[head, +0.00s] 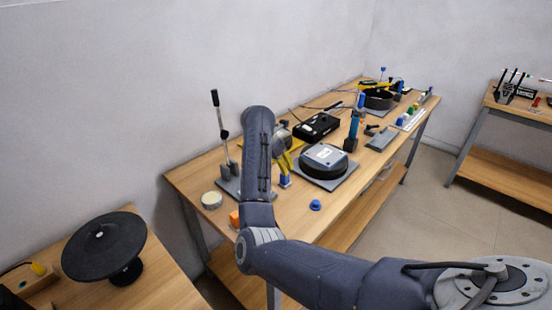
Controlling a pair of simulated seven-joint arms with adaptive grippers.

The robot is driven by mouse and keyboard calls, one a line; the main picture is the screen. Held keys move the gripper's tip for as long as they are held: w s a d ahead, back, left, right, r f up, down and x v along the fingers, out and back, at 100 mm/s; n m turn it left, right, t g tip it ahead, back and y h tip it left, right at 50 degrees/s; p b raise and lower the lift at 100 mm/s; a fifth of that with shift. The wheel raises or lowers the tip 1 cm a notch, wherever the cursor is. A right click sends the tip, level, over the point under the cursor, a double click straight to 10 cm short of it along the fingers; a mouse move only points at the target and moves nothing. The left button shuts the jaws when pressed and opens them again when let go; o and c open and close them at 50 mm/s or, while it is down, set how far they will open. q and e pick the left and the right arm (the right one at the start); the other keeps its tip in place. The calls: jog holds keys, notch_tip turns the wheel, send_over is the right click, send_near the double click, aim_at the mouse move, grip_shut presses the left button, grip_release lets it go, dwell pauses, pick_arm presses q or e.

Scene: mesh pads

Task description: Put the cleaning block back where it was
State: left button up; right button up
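I cannot tell for sure which thing is the cleaning block. One of my arms comes in from the lower right, bends at the elbow and reaches up over the bench. Its wrist end is by a yellow piece (289,160) and a blue one (285,181); the fingers cannot be made out there. No arm comes in from the left.
A lever stand (217,130) rises at the bench's left. A beige round pad (211,200), a blue knob (315,205), a black round device (324,161) and a black box (316,126) stand around my arm. A black disc on a stand (104,245) is at lower left.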

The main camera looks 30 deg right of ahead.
jog(key=shift+v, duration=2.5)
